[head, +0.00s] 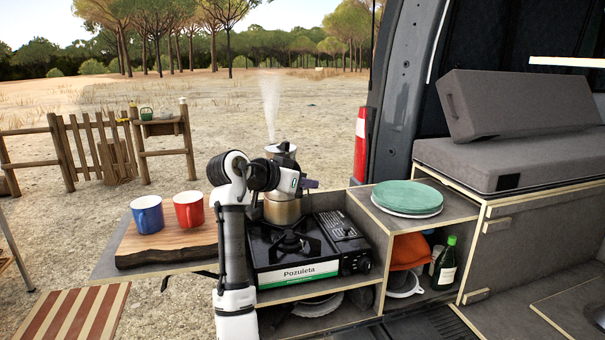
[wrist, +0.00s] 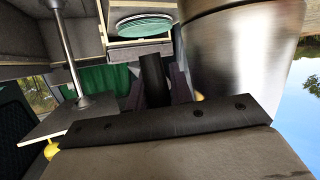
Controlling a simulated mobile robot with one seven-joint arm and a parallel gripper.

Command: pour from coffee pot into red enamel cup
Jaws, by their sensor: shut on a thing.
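My gripper (head: 304,184) is shut at the pot's right side, where the handle is; the handle is mostly hidden. The red enamel cup (head: 188,210) stands upright on a wooden board (head: 165,258), to the left of my arm in the head view. It is apart from the pot. The inside of the cup cannot be seen clearly.
A blue cup (head: 147,215) stands just left of the red cup. The camping stove (head: 295,270) sits in front of the pot. Green plates (head: 407,197) are stacked on the shelf at right, with a green bottle (head: 444,264) below. The board's front is clear.

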